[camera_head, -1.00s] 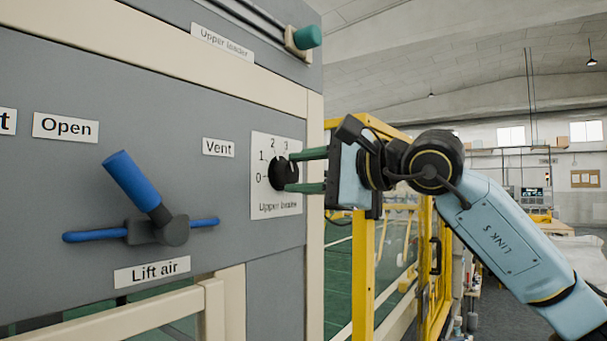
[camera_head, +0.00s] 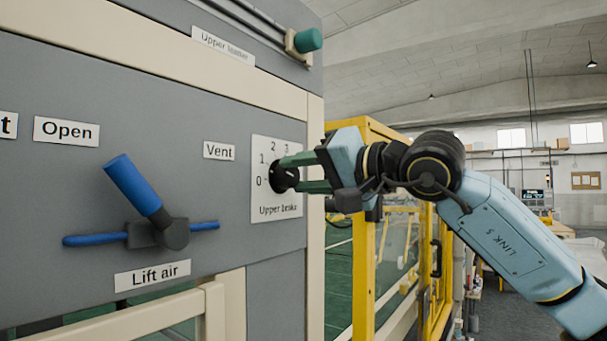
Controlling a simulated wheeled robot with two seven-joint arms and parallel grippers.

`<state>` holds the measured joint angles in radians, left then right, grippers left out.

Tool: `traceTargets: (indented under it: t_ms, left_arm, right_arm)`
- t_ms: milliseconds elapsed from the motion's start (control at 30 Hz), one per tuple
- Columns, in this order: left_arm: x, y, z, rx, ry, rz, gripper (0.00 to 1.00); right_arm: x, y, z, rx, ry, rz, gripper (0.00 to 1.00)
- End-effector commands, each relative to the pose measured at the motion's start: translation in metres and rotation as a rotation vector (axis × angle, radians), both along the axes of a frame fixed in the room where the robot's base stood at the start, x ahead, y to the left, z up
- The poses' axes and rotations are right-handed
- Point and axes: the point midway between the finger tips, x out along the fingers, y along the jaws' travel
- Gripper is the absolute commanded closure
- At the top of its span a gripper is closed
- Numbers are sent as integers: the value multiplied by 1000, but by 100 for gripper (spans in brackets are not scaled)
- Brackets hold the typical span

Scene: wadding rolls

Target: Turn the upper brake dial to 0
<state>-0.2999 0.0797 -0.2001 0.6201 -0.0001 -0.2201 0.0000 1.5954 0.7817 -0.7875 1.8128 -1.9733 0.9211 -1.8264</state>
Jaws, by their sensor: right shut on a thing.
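The upper brake dial is a black round knob (camera_head: 281,177) on a white scale plate (camera_head: 262,206) on the grey panel, with the marks 0, 1, 2 and 3 around its left and top sides. My right gripper (camera_head: 288,174) comes in from the right with two green fingers, and it is shut on the knob. The gripper is rolled, with the upper finger reaching the knob's top and the lower finger its lower right. The fingers hide part of the knob, and its pointer cannot be made out clearly. My left gripper is not in view.
A blue-handled Lift air lever (camera_head: 134,186) stands out from the panel left of the dial. A green knob (camera_head: 307,40) sticks out at the panel's top right. A yellow guard frame (camera_head: 363,270) stands behind my right gripper.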

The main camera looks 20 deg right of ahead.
Motion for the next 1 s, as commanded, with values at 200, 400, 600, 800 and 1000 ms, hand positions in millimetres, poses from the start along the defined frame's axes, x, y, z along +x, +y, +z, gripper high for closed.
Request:
traceTargets:
  t_ms: [200, 400, 600, 800, 1000]
  left_arm:
    - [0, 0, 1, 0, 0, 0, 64]
    - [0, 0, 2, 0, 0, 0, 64]
    - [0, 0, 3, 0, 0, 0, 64]
    - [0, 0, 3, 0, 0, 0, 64]
    - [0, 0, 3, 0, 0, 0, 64]
  right_arm:
    - [0, 1, -1, -149, -112, -1, 87]
    - [0, 1, -1, -254, -193, 0, 87]
    - [0, 1, -1, -323, -247, 1, 87]
    - [0, 1, -2, -354, -271, 1, 87]
    - [0, 1, -2, -363, -277, 0, 87]
